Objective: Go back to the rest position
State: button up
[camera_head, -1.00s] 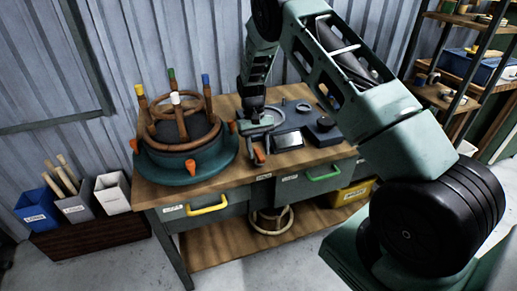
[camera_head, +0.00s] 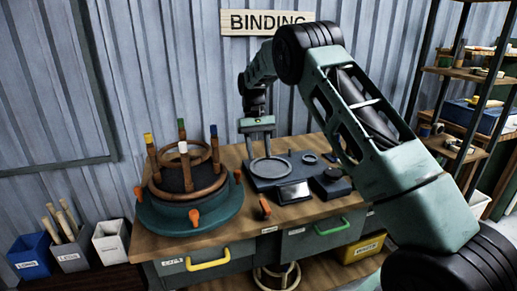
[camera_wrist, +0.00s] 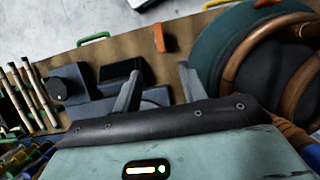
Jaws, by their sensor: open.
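My gripper (camera_head: 258,140) is open and empty in the head view, raised above the dark grey device with a round plate (camera_head: 270,168) on the workbench. In the wrist view the two fingers of my gripper (camera_wrist: 158,92) stand apart with nothing between them, over the same device. Left of my gripper in the head view, a rattan frame (camera_head: 187,165) with rings and posts sits on a round teal jig (camera_head: 190,215) with orange clamps. The jig also shows at the right of the wrist view (camera_wrist: 222,50).
A loose orange piece (camera_head: 264,207) lies on the wooden bench (camera_head: 240,228) near its front edge. A shelf rack (camera_head: 470,110) stands at the right. The corrugated wall with a BINDING sign (camera_head: 267,21) is behind.

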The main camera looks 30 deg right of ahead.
jog(key=shift+w+d+r, duration=0.1)
jog(key=shift+w+r, duration=0.1)
jog(key=shift+r, duration=0.3)
jog(key=s+a+r+n+t, duration=0.1)
jog(key=s+a+r+n, duration=0.1)
jog(key=s+a, duration=0.45)
jog(key=s+a+r+n, duration=0.15)
jog(key=s+a, duration=0.25)
jog(key=a, duration=0.6)
jog(key=s+a+r+n+t, duration=0.1)
jog(key=s+a+n, duration=0.1)
jog(key=s+a, duration=0.45)
jog(key=s+a+f+n+t, duration=0.1)
jog(key=s+a+n, duration=0.1)
jog(key=s, duration=0.8)
jog(key=s+a+f+n+t, duration=0.1)
jog(key=s+a+n, duration=0.2)
jog(key=s, duration=0.8)
jog(key=shift+a+f+h, duration=0.2)
jog(key=shift+f+h, duration=0.05)
jog(key=shift+h, duration=0.05)
jog(key=shift+n, duration=0.25)
